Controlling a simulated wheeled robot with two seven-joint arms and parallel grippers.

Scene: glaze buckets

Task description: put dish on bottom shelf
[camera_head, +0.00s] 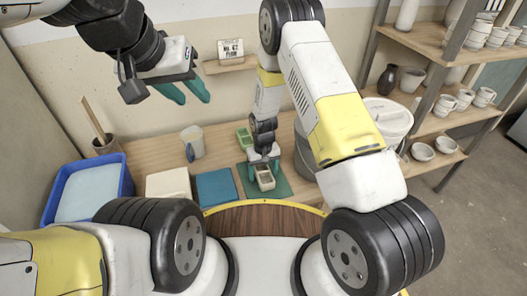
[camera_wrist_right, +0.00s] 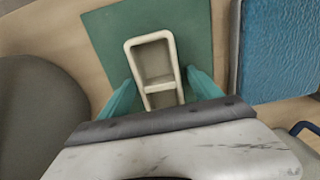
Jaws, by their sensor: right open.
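A small cream rectangular dish (camera_head: 265,179) with two compartments lies on the green mat (camera_head: 281,186) on the workbench. It also shows in the right wrist view (camera_wrist_right: 153,84). My right gripper (camera_head: 263,163) points down at the dish. In the right wrist view its teal fingers (camera_wrist_right: 161,88) are open, one on each side of the dish's near end. Whether they touch it I cannot tell. My left gripper (camera_head: 195,101) is open and empty, raised above the bench at the left. The shelf rack's bottom shelf (camera_head: 440,164) at the right holds several white bowls.
A green dish (camera_head: 244,138) stands behind the mat. A blue tub (camera_head: 68,181), a pitcher (camera_head: 193,143), a blue book-like block (camera_head: 216,187) and a cream block (camera_head: 169,185) are left of it. A grey bucket (camera_head: 303,157) and a white lidded bucket (camera_head: 388,118) stand to the right.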

